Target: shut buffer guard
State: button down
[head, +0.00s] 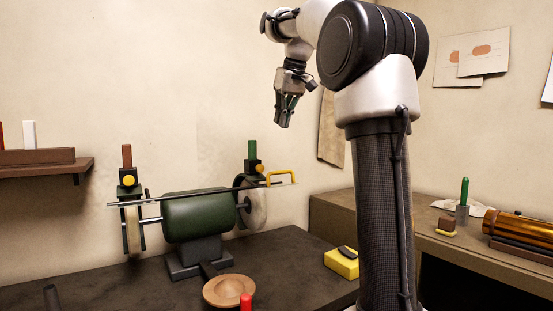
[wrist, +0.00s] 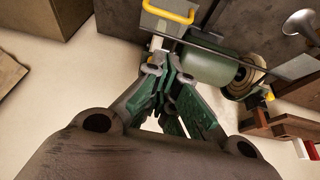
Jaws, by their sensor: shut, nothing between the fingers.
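The buffer (head: 198,215) has a green motor body and a pale wheel at each end: a left wheel (head: 133,228) and a right wheel (head: 254,205). The guard (head: 180,195) shows nearly edge-on as a thin, almost level bar across the buffer, with a yellow handle (head: 281,173) at its right end. In the wrist view, the handle (wrist: 168,11) sits on a pale grey panel (wrist: 163,24) at the top. My gripper (head: 285,122) points down, shut and empty, in the air above the handle and apart from it. Its closed fingertips (wrist: 153,68) hide part of the panel's edge.
A wall shelf (head: 40,166) is at left. The right bench holds a green-handled tool (head: 464,192) and a brass tube (head: 520,226). The air around my gripper is clear.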

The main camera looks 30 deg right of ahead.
jog(key=x, duration=0.4)
jog(key=s+x, duration=0.1)
jog(key=x, duration=0.3)
jog(key=s+f+x, duration=0.1)
jog(key=x, duration=0.3)
jog(key=shift+s, duration=0.2)
jog(key=shift+s+f, duration=0.1)
jog(key=shift+f, duration=0.05)
jog(key=shift+d, duration=0.1)
jog(key=shift+s+f, duration=0.1)
jog(key=shift+s, duration=0.05)
jog(key=shift+s+t, duration=0.15)
jog(key=shift+t, duration=0.15)
jog(key=shift+f, duration=0.15)
